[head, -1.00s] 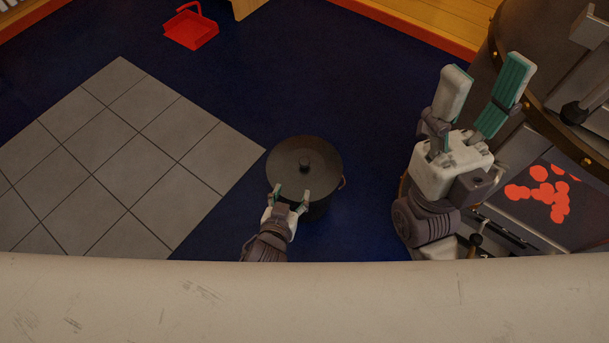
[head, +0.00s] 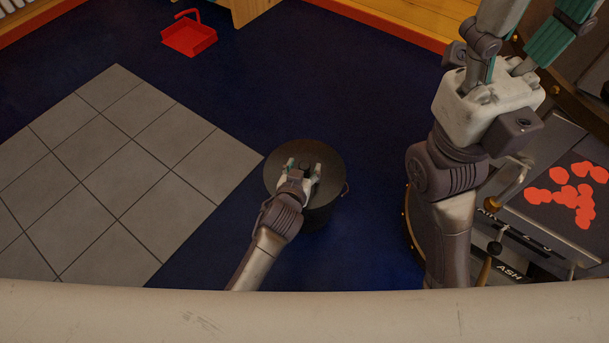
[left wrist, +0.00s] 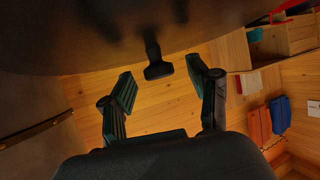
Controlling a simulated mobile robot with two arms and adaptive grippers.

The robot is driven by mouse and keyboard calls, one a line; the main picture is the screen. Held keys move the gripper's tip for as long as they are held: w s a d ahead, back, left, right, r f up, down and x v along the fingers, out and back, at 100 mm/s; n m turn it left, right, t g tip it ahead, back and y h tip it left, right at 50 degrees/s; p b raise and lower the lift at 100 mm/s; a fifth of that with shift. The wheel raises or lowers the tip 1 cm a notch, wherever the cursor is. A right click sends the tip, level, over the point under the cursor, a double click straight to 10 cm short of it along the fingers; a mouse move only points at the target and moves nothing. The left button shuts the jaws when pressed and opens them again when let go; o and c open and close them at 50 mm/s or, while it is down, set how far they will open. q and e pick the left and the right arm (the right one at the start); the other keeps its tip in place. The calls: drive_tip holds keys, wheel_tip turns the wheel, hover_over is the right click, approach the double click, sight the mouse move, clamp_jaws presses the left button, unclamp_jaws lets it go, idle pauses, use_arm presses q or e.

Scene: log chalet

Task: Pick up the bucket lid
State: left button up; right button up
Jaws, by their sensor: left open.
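The bucket lid (head: 331,165) is a dark round disc on the dark bucket (head: 322,214), which stands on the blue floor. My left gripper (head: 304,165) is over the lid, its fingers open on either side of the knob. In the left wrist view, the lid (left wrist: 85,45) fills the top and its dark knob (left wrist: 157,68) shows between the two spread fingers, apart from both. My right gripper (head: 522,45) is raised at the upper right, its fingers spread and empty, with the tips partly cut off by the frame.
Grey floor tiles (head: 130,175) lie left of the bucket. A red dustpan (head: 190,38) is on the floor at the back. A stove with glowing red pieces (head: 572,195) stands at the right, near my right arm. The blue floor behind the bucket is clear.

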use_arm(q)
drive_tip(key=shift+w+d, duration=0.1)
drive_tip(key=shift+w, duration=0.1)
clamp_jaws()
idle(0.4)
